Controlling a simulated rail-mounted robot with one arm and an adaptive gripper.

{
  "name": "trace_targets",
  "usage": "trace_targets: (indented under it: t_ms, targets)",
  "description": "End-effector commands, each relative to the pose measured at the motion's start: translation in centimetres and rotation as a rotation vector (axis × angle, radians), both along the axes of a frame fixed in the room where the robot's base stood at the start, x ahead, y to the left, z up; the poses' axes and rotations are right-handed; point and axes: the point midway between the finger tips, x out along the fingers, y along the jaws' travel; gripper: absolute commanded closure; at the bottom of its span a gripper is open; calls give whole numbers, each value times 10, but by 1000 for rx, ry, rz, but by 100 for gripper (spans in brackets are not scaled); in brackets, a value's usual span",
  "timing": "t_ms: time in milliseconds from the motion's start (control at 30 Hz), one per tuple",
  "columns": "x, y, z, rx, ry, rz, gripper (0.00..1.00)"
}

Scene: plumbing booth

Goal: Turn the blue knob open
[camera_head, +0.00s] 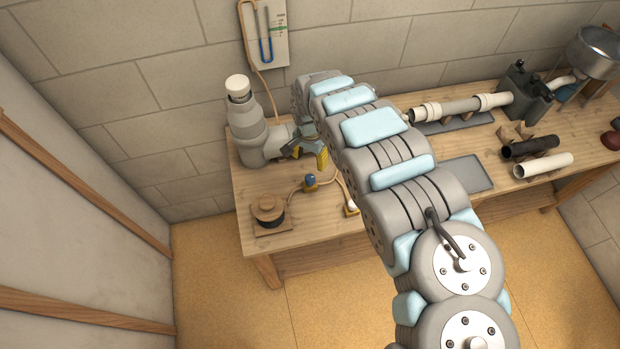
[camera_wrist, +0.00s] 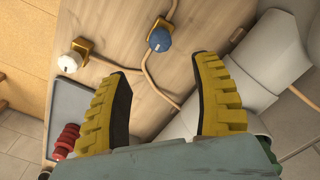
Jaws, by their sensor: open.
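The blue knob (camera_wrist: 160,39) shows in the wrist view near the top, on a small brass fitting with a thin pipe attached. In the head view the blue knob (camera_head: 310,180) is on the wooden bench, left of my arm. My gripper (camera_wrist: 165,95) has its two yellow, black-lined fingers spread wide and holds nothing. In the wrist view the knob is beyond the fingertips, apart from them, and roughly in line with the gap. In the head view my gripper (camera_head: 316,155) is partly hidden by my arm, just behind the knob.
A white knob (camera_wrist: 68,63) on a brass fitting is left of the blue one in the wrist view. A large grey pipe (camera_head: 262,140) stands behind the knobs. A round wooden spool (camera_head: 268,209) sits at the bench's left front. Dark and white pipes (camera_head: 543,165) lie far right.

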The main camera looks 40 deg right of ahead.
Motion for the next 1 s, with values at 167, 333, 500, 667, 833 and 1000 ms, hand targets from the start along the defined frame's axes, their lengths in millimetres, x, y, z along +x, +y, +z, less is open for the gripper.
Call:
trace_targets:
  t_ms: [167,333,500,667,833,1000]
  targets:
    - [1,2,-18,4,-2,1,35]
    - [0,1,-34,3,0,-1,35]
    - [1,1,-48,4,-2,0,35]
    - [-1,2,-63,4,2,0,35]
    - [1,1,-77,3,-2,0,35]
    - [0,2,-93,3,0,1,35]
